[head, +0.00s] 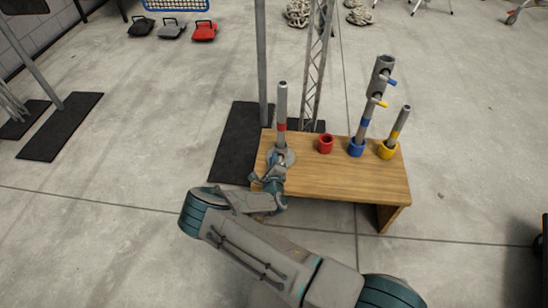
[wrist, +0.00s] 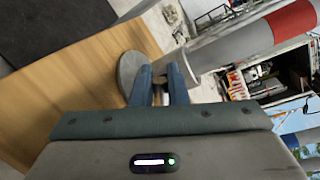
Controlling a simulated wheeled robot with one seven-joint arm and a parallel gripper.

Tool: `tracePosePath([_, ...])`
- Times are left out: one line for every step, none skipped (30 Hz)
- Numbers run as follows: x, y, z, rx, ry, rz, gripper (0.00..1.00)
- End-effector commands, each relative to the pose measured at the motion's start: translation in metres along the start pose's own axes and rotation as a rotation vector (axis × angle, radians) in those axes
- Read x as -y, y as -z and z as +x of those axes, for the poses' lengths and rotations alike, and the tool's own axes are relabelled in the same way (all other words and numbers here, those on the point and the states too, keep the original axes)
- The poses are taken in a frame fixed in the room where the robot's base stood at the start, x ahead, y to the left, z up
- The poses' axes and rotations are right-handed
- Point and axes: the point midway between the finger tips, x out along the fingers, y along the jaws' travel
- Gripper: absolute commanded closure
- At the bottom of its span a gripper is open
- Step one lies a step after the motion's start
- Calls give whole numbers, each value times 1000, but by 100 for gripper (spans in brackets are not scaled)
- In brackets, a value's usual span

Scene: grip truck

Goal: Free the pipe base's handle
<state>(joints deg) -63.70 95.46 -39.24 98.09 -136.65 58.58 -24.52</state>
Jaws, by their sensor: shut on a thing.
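The pipe base (head: 290,158) is a round grey disc at the left end of the wooden bench. A grey pipe with a red band (head: 281,104) stands upright in it. My gripper (head: 276,162) is low at the near side of the base. In the wrist view, the blue fingers (wrist: 160,82) are closed together beside the pipe's foot, with the base's disc (wrist: 129,74) just left of them and the red-banded pipe (wrist: 232,46) to the right. The fingers are shut on the handle, which is mostly hidden between them.
The wooden bench (head: 340,178) also holds an empty red cup (head: 325,144), a blue cup (head: 356,148) with a blue-banded pipe carrying a grey coupler (head: 382,70), and a yellow cup (head: 388,150) with a yellow-banded pipe. A metal post and truss stand behind.

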Motion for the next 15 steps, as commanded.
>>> tracePosePath([-1, 1, -1, -7, -4, -24, 100])
tracePosePath([-1, 1, -1, -10, -4, -38, 100])
tracePosePath([-2, 1, -1, -14, -5, -54, 100])
tracePosePath([-2, 2, -1, -17, -6, -65, 100])
tracePosePath([-2, 2, -1, -19, -6, -75, 100])
tracePosePath([-3, 2, -1, -21, -7, -88, 100])
tracePosePath([-3, 2, -1, -23, -7, -95, 100])
tracePosePath([-3, 2, -1, -24, -8, -102, 100])
tracePosePath([-4, 2, 0, -26, -8, -111, 100])
tracePosePath([-4, 2, 0, -27, -9, -115, 100])
tracePosePath([-4, 2, 0, -28, -9, -119, 100])
tracePosePath([-4, 3, 0, -29, -9, -123, 100])
tracePosePath([-4, 3, 0, -29, -9, -125, 100])
tracePosePath([-4, 3, 0, -30, -9, -127, 100])
tracePosePath([-4, 3, 0, -30, -9, -129, 100])
